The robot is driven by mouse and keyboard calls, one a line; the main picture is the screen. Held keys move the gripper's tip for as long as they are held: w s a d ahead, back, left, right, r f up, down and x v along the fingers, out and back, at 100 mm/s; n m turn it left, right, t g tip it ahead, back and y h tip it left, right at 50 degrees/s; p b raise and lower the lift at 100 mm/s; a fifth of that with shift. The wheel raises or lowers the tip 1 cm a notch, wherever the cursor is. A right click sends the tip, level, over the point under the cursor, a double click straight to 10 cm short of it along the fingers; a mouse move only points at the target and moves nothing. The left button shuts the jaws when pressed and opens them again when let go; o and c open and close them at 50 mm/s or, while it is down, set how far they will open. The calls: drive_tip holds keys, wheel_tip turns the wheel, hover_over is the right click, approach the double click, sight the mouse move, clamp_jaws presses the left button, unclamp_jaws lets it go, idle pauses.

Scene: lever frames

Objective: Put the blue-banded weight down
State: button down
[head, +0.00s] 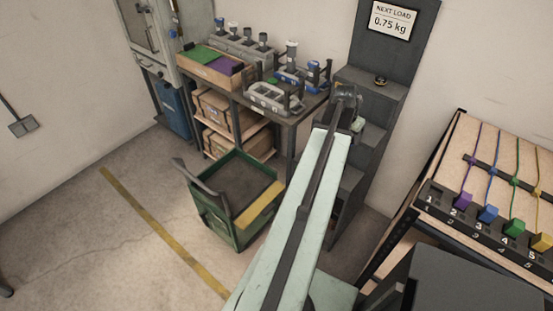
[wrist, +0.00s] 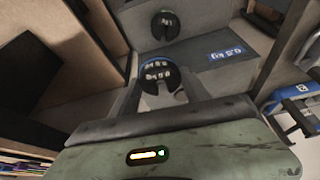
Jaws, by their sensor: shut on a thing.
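The blue-banded weight (wrist: 157,73) shows in the wrist view as a dark round disc with a blue rim and pale markings. My gripper (wrist: 160,92) is shut on it. In the head view my gripper (head: 347,100) is in front of the dark stepped stand (head: 372,135), and the weight in it cannot be made out. In the wrist view a grey step lies beyond the weight, with a blue label (wrist: 214,56) to the right, upside down. I cannot tell whether the weight touches a step.
Another dark round weight (wrist: 165,25) sits on a step beyond; the head view shows a small weight (head: 381,81) on the stand. A sign (head: 391,22) reads "NEXT LOAD 0.75 kg". A cluttered bench (head: 310,101) stands left of the stand, a green cart (head: 221,232) on the floor.

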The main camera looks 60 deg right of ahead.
drive_tip(key=shift+a+n+t, duration=0.1)
drive_tip(key=shift+n+t, duration=0.2)
drive_tip(key=shift+n, duration=0.4)
drive_tip(key=shift+w+a+n+t, duration=0.1)
drive_tip(key=shift+w+n+t, duration=0.45)
drive_tip(key=shift+n, duration=0.65)
drive_tip(key=w+a+f+n+t+y+b, duration=0.1)
drive_tip(key=w+a+f+n+b, duration=0.1)
drive_tip(key=w+f+n+b, duration=0.45)
drive_tip(key=w+a+f+n+t+b, duration=0.1)
drive_tip(key=w+a+f+b, duration=0.25)
drive_tip(key=w, duration=0.65)
drive_tip(key=w+a+f+n+t+y+b, duration=0.1)
drive_tip(key=w+a+f+n+b, duration=0.15)
drive_tip(key=w+f+b, duration=0.45)
drive_tip(key=w+a+f+n+t+y+b, duration=0.1)
drive_tip(key=w+a+f+n+b, duration=0.2)
drive_tip(key=w+a+f+b, duration=0.55)
drive_tip(key=w+a+f+n+b, duration=0.2)
drive_tip(key=w+a+f+b, duration=0.4)
drive_tip(key=w, duration=0.6)
drive_tip(key=f+b, duration=1)
drive_tip(key=shift+w+d+f, duration=0.1)
drive_tip(key=shift+d+f, duration=0.1)
drive_tip(key=shift+d, duration=0.05)
drive_tip(key=shift+r, duration=0.2)
drive_tip(key=shift+f, duration=0.15)
drive_tip(key=c, duration=0.5)
unclamp_jaws()
